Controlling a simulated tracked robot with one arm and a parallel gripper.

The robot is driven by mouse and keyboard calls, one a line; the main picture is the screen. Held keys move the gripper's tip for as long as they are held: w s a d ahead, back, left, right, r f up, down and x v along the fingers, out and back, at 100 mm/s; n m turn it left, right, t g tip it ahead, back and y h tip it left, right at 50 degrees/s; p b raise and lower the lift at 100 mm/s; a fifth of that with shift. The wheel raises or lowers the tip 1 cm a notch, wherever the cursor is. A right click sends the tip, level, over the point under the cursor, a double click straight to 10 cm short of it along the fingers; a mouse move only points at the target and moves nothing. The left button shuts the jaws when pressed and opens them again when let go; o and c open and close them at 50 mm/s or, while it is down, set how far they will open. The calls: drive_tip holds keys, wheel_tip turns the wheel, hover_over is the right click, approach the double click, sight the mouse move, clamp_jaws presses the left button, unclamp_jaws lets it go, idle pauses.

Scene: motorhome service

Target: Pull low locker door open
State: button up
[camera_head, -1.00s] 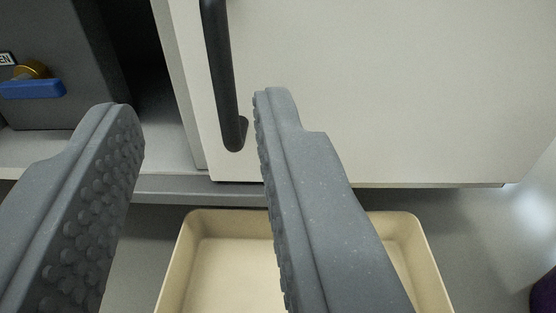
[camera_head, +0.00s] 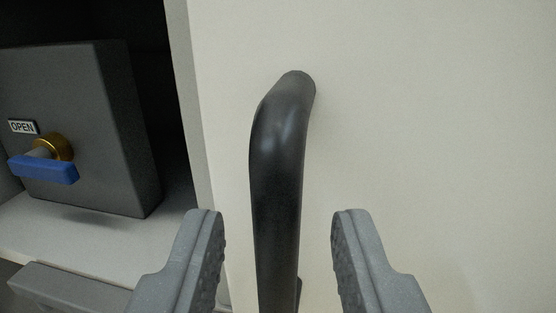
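The low locker door (camera_head: 430,130) is a flat cream panel that fills the right and middle of the view. Its left edge stands beside a dark locker opening. A black bar handle (camera_head: 276,190) runs upright on the door, its upper end curving into the panel. My gripper (camera_head: 278,225) is open, with one grey finger on each side of the handle's lower part. Gaps show between the handle and both fingers. The handle's lower end is mostly hidden below the picture edge.
Inside the opening at left, a dark grey box (camera_head: 90,120) carries a blue valve lever (camera_head: 45,169) on a brass fitting and an OPEN label (camera_head: 22,127). It sits on a light grey locker floor (camera_head: 100,235). A grey ledge (camera_head: 70,290) runs below.

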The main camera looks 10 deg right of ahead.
drive_tip(key=shift+w+d+b, duration=0.15)
drive_tip(key=shift+w+b, duration=0.2)
drive_tip(key=shift+w, duration=0.95)
